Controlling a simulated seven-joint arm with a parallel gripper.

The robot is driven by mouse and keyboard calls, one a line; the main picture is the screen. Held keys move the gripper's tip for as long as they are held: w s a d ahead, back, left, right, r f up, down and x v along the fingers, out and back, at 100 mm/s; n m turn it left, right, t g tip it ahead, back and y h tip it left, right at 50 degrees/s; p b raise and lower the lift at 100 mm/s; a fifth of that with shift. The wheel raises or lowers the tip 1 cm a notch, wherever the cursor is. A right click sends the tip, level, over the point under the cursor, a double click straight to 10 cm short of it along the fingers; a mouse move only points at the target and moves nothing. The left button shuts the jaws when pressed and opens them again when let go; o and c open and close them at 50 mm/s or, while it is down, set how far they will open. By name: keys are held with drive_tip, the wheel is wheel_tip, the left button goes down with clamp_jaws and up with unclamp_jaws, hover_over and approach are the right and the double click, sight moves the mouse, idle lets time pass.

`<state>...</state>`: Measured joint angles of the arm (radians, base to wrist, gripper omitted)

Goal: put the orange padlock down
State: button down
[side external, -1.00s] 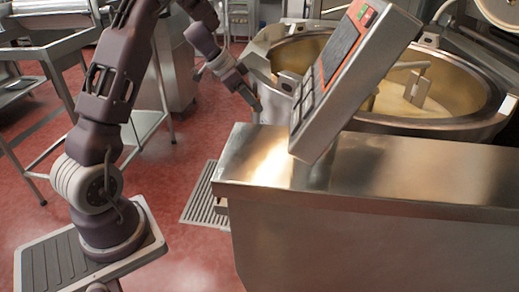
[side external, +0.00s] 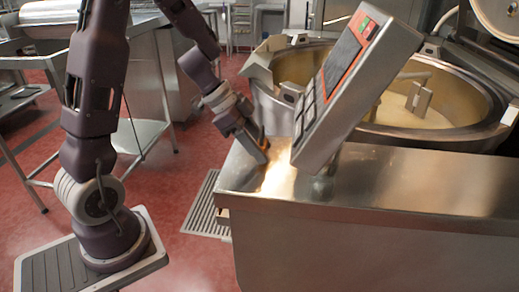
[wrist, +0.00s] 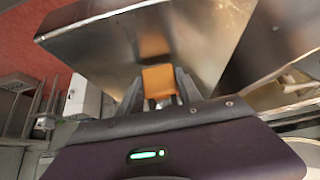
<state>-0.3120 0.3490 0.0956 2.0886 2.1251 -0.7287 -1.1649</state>
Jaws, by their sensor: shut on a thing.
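The orange padlock (wrist: 160,80) sits between the two fingers of my gripper (wrist: 159,88) in the wrist view. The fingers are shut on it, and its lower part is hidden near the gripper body. In the side view my gripper (side external: 256,148) points down at the left end of the steel counter top (side external: 400,182), left of the control panel. A blurred orange reflection of the padlock shows on the steel in the wrist view. I cannot tell whether the padlock touches the steel.
The tilted control panel (side external: 335,95) stands close to the right of my gripper. Behind it is the large round kettle (side external: 420,137). A floor grate (side external: 207,210) lies left of the counter. Bare counter top extends to the right of the panel.

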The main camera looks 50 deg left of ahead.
drive_tip(key=shift+f, duration=0.35)
drive_tip(key=shift+f, duration=0.1)
drive_tip(key=c, duration=0.8)
unclamp_jaws()
